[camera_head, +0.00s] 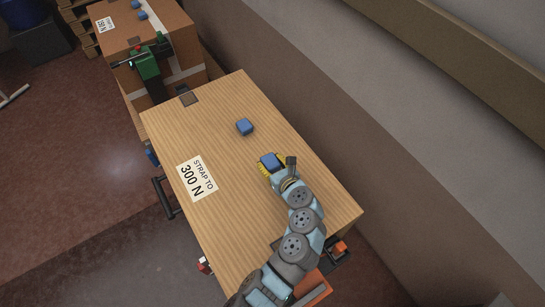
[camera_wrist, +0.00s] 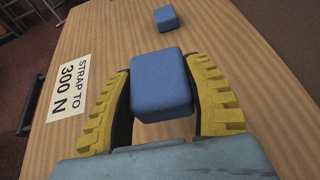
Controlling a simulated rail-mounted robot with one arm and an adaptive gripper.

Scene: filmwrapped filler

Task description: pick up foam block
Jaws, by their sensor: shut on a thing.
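A blue foam block (camera_wrist: 161,85) sits between the two yellow ribbed fingers of my gripper (camera_wrist: 163,108) in the wrist view. The fingers touch its left and right sides. In the head view my gripper (camera_head: 271,162) is over the right part of the wooden tabletop, with the same block (camera_head: 270,160) in it. Whether the block touches the wood or hangs just above it, I cannot tell. A second blue block (camera_head: 245,126) lies on the wood farther back; it also shows in the wrist view (camera_wrist: 166,19).
The wooden top (camera_head: 225,200) carries a white "STRAP TO 300 N" label (camera_head: 197,177). Behind it is a cardboard box (camera_head: 130,30) with a green tool (camera_head: 146,64) and small blue blocks. A wall ledge (camera_head: 420,110) runs along the right.

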